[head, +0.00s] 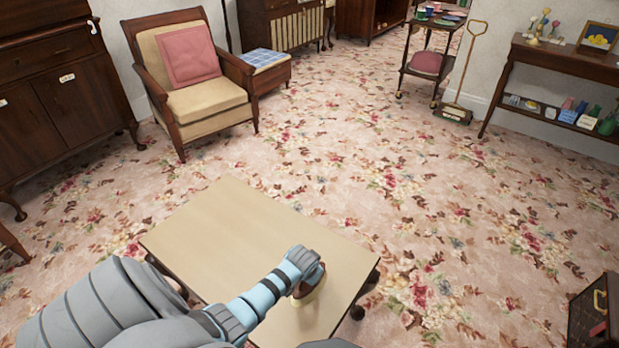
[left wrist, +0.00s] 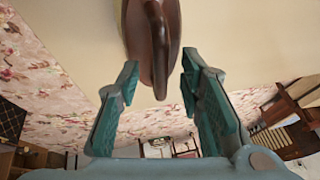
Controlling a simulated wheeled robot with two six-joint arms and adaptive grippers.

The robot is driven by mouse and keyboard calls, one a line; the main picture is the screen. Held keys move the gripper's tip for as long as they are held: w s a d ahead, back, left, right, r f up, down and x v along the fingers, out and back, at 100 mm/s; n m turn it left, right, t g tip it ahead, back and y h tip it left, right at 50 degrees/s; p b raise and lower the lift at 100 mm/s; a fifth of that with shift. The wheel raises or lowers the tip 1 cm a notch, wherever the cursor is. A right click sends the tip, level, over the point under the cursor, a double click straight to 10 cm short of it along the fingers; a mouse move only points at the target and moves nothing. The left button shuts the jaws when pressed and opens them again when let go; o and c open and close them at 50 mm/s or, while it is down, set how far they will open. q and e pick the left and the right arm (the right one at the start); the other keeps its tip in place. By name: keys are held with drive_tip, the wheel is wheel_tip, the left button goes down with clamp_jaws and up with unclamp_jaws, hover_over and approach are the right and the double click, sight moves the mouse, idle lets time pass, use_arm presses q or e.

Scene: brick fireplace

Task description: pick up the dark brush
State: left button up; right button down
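The dark brown brush (head: 309,284) is on the pale table top (head: 215,225), near its right front part. In the head view it shows partly behind my left gripper (head: 301,262), with a tan lower part visible. In the left wrist view the brush (left wrist: 153,40) is at the top centre, its tapered end pointing between the fingers. There my left gripper (left wrist: 160,82) is open, with one teal finger on each side and gaps to the brush. The far end of the brush is cut off by the frame. My right gripper is not in view.
The rest of the table top is bare. A wooden armchair (head: 205,105) with a pink cushion stands beyond it. A dark case (head: 595,310) is on the carpet at the lower right. A cart (head: 428,70) and a side table (head: 560,58) stand at the back.

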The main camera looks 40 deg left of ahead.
use_arm(q)
clamp_jaws()
wheel_tip(320, 180, up, 20)
drive_tip(key=p, duration=0.8)
drive_tip(key=shift+p, duration=0.35)
